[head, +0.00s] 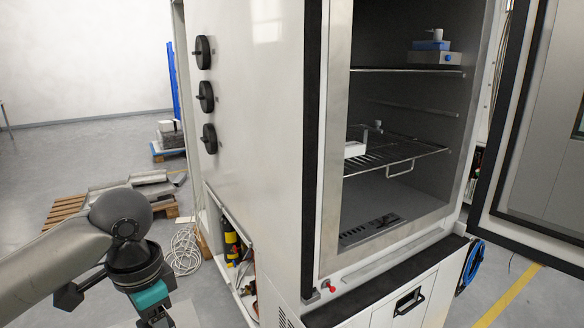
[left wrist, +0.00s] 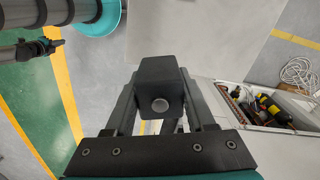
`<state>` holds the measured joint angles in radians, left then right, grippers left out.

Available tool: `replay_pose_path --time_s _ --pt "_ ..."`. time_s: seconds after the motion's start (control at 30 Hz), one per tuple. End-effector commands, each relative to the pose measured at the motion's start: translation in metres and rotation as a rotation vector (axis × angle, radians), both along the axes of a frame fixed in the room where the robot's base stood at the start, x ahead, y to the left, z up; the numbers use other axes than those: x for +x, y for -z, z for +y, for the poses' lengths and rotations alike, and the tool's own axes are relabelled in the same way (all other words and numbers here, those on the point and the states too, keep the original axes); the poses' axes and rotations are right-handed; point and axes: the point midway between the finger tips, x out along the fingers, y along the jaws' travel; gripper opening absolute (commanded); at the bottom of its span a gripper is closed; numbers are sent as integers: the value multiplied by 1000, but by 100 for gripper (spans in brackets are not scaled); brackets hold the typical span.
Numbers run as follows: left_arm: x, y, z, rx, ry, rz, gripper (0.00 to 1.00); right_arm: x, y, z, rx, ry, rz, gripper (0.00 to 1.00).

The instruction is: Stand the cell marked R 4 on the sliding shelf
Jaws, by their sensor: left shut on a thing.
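My left gripper (left wrist: 160,110) is shut on a dark grey block with a round metallic disc on its near face, seen in the left wrist view. No marking shows on that face, so I cannot read whether it is R 4. In the head view my left gripper (head: 155,316) points down at the lower left, cut off by the bottom edge, and what it holds is hidden there. The sliding shelf (head: 415,150) is a wire rack with a front handle inside the open chamber. A white block with a grey fitting (head: 355,149) is on its left part.
The chamber door (head: 510,150) stands open at the right. An upper rack (head: 400,70) holds a grey and blue device (head: 433,56). Black knobs (head: 206,97) stick out of the chamber's side wall. Coiled cable (head: 184,250) and a pallet (head: 65,212) are on the floor.

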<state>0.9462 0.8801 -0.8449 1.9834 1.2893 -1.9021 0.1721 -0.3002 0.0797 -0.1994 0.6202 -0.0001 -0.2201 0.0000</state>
Motion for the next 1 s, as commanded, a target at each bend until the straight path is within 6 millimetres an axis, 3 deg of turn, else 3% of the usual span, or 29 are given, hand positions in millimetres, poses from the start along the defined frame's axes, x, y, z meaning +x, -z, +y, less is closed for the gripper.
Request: replay_pose_path --time_s 0.3,0.6,1.0 --pt "-19 16 -29 -4 -363 0 0 0 24 0 0 0 0 0" --pt "-36 26 -46 1 -650 6 0 0 38 0 1 0 0 0" --pt "-42 28 -51 3 -742 8 0 0 40 1 1 -1 0 0"
